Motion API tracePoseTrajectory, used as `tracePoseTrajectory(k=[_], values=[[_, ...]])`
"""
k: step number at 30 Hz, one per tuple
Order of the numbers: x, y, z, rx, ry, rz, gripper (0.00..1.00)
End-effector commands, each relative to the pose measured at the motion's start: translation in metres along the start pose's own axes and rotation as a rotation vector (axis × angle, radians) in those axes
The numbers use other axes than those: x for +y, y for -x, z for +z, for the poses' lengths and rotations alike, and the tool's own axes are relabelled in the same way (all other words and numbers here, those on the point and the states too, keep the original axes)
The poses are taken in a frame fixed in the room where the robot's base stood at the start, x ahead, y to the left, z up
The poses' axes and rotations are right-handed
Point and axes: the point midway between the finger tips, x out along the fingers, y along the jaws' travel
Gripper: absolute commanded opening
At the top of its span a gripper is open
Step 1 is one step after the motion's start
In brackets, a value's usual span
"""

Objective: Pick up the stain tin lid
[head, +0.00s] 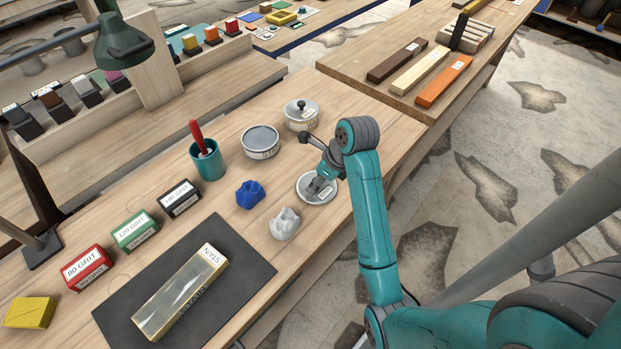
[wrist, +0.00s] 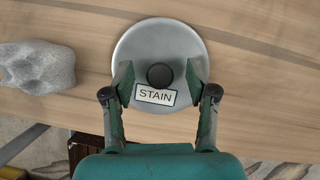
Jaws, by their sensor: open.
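The stain tin lid (wrist: 158,38) is a round grey metal disc with a dark knob (wrist: 160,75) and a white label reading STAIN. It lies on the wooden bench near its front edge, and also shows in the head view (head: 305,191), partly covered by my gripper. My gripper (wrist: 160,83) is open over the lid, with one finger on each side of the knob. Gaps show between the fingers and the knob. In the head view my gripper (head: 318,186) is low over the lid; I cannot tell whether it touches it.
A white crumpled lump (head: 285,224) lies left of the lid, with a blue one (head: 249,195) beyond. An open tin (head: 260,141) and a lidded tin (head: 301,114) stand behind. A teal cup (head: 208,164) holds a red-handled tool. A dark mat (head: 245,268) lies at the front left.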

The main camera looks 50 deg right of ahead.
Motion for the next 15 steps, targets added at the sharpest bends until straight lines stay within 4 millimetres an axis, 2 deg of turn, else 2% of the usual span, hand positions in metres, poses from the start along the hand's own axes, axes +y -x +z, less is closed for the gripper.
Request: tracePoseTrajectory(k=[7, 8, 14, 15], values=[[0.0006, -0.0004, -0.0012, 0.0, 0.0, 0.0, 0.57], [0.0006, -0.0004, -0.0011, 0.0, 0.0, 0.0, 0.53], [0.0005, -0.0004, -0.001, 0.0, 0.0, 0.0, 0.03], [0.0005, -0.0004, -0.001, 0.0, 0.0, 0.0, 0.0]])
